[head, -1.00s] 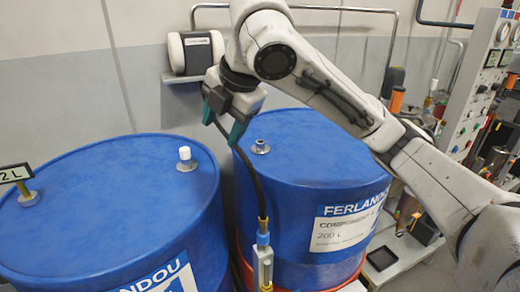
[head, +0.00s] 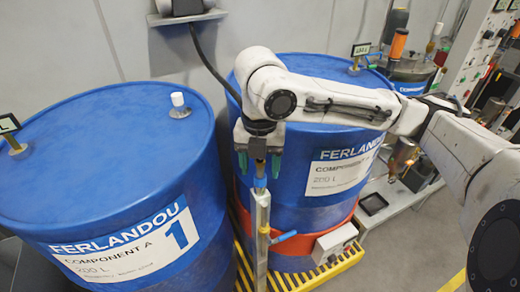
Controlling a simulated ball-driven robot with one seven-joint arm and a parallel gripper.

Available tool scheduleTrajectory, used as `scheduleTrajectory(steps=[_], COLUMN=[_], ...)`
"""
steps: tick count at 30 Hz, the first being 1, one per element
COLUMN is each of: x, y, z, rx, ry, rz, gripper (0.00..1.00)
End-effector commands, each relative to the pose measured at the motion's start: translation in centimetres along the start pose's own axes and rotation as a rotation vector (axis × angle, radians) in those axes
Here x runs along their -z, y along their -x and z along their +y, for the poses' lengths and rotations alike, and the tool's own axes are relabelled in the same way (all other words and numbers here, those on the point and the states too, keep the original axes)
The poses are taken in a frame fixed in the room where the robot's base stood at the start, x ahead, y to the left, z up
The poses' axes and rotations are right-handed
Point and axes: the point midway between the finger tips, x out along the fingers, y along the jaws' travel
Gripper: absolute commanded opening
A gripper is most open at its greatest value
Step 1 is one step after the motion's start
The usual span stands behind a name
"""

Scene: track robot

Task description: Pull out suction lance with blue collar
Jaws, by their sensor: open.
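The suction lance (head: 262,215) is a slim upright pale metal tube in front of the right blue drum, with a blue collar (head: 260,182) near its top. My gripper (head: 259,171) points down over the lance top. Its two teal fingers are open, one on each side of the upper lance, with the collar just below fingertip level. I cannot tell whether either finger touches it. A black hose (head: 207,62) runs from the wall unit down behind my gripper. The lance's lower end is out of frame.
The left blue drum (head: 105,150) has a white cap (head: 178,102) on its lid. The right blue drum (head: 310,190) stands in an orange band with a grey box (head: 335,243), above a yellow grating (head: 330,275). A blue lever (head: 283,237) juts beside the lance.

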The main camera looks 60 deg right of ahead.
Motion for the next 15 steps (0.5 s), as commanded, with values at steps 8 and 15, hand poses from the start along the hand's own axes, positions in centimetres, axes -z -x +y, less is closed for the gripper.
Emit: scheduleTrajectory(steps=[8,15], x=[0.0,0.0], y=[-2.6,-2.8], z=[0.0,0.0], rx=[0.000,-0.002], ry=[-0.001,-0.001], rz=[0.000,-0.001], gripper=[0.60,0.60])
